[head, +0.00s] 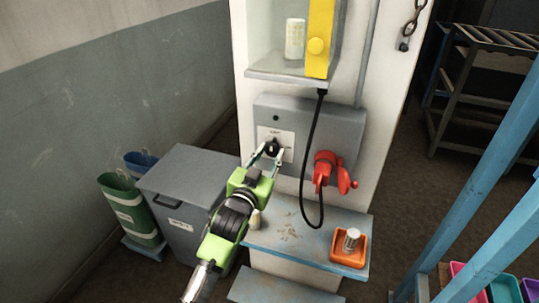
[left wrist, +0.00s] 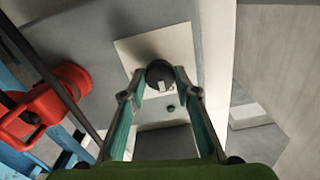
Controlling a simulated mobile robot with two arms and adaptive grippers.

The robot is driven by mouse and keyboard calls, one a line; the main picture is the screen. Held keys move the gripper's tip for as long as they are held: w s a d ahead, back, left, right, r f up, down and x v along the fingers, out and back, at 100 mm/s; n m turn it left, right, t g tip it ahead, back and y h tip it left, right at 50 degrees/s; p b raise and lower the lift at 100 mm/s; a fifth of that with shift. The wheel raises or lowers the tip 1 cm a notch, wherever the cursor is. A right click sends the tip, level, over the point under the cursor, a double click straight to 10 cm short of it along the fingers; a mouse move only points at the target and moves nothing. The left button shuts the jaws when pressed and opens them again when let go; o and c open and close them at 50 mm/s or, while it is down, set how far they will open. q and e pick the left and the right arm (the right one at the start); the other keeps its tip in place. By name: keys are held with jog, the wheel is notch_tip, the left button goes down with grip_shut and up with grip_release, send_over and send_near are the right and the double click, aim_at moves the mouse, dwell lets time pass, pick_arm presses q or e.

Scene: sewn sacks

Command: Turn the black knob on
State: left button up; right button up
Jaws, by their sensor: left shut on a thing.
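The black knob (head: 271,147) sits on a white plate (head: 287,140) on the grey panel box (head: 340,122) of the white column. My left gripper (head: 267,154) reaches up to it from below, with its two fingers on either side of the knob. In the left wrist view the knob (left wrist: 160,75) shows between the two fingertips (left wrist: 161,82), with a pale mark on its face. The gripper is shut on the knob. The fingers hide part of the knob's sides. My right gripper is in neither view.
A red handle device (head: 328,168) juts from the panel right of the knob, with a black cable (head: 307,150) hanging beside it. Below is a ledge (head: 285,236) with an orange tray (head: 341,257). A grey bin (head: 188,185) stands left.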

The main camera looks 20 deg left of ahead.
pick_arm(q)
jog(key=shift+m, duration=0.3)
jog(key=m+p, duration=0.1)
jog(key=m, duration=0.2)
jog(key=shift+r, duration=0.1)
jog(key=m+p, duration=0.1)
jog(key=m, duration=0.3)
jog(key=m+p, duration=0.1)
jog(key=m, duration=0.4)
jog(key=shift+m, duration=0.4)
jog(key=m+p, duration=0.1)
jog(key=m, duration=0.3)
jog(key=shift+m, duration=0.3)
jog(key=o, duration=1.1)
